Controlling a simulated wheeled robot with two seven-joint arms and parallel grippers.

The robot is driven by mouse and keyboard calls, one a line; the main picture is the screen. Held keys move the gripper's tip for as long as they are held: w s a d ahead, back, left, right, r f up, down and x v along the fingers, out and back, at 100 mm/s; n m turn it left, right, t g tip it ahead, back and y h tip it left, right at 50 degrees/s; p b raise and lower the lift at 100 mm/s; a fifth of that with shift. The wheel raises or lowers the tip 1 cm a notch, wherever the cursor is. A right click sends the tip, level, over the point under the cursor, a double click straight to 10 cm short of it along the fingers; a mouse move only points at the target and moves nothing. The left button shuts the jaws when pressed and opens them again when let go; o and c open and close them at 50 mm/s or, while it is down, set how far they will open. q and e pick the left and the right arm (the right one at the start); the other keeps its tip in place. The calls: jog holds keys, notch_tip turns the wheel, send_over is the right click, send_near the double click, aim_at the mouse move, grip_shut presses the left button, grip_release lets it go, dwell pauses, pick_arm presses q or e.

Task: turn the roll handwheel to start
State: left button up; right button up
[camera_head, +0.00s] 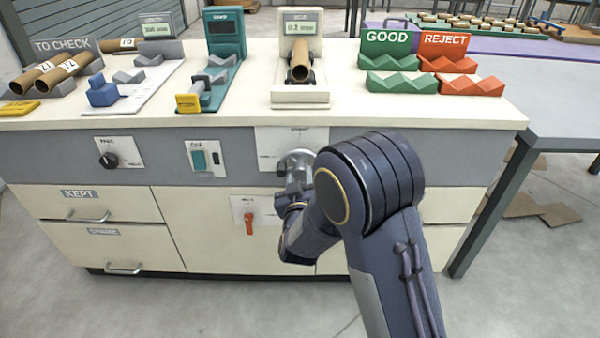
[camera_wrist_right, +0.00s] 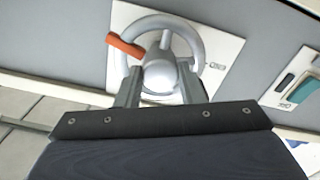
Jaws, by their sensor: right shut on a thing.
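The grey roll handwheel (camera_head: 297,158) is on a white plate on the front of the bench, partly hidden by my arm. In the right wrist view the handwheel (camera_wrist_right: 198,45) shows a round rim, spokes and a domed hub, with an orange piece (camera_wrist_right: 124,46) at its rim. My right gripper (camera_head: 292,188) reaches it from the front. Its two fingers (camera_wrist_right: 160,76) stand on either side of the hub and are shut on the handwheel. My left gripper is not in view.
A black knob (camera_head: 107,160), a teal switch (camera_head: 199,160) and an orange lever (camera_head: 249,222) are on the front left of the wheel. Drawers with handles (camera_head: 88,217) lie below.

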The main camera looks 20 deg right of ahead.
jog(key=n+p, duration=0.3)
jog(key=n, duration=0.2)
jog(key=shift+r+n, duration=0.1)
jog(key=shift+n, duration=0.2)
jog(key=n+p, duration=0.2)
jog(key=n, duration=0.3)
jog(key=shift+n+p, duration=0.3)
jog(key=n+p, duration=0.1)
jog(key=n, duration=0.4)
jog(key=shift+p, duration=0.35)
jog(key=shift+n, duration=2.4)
jog(key=o, duration=1)
jog(key=shift+p, duration=0.3)
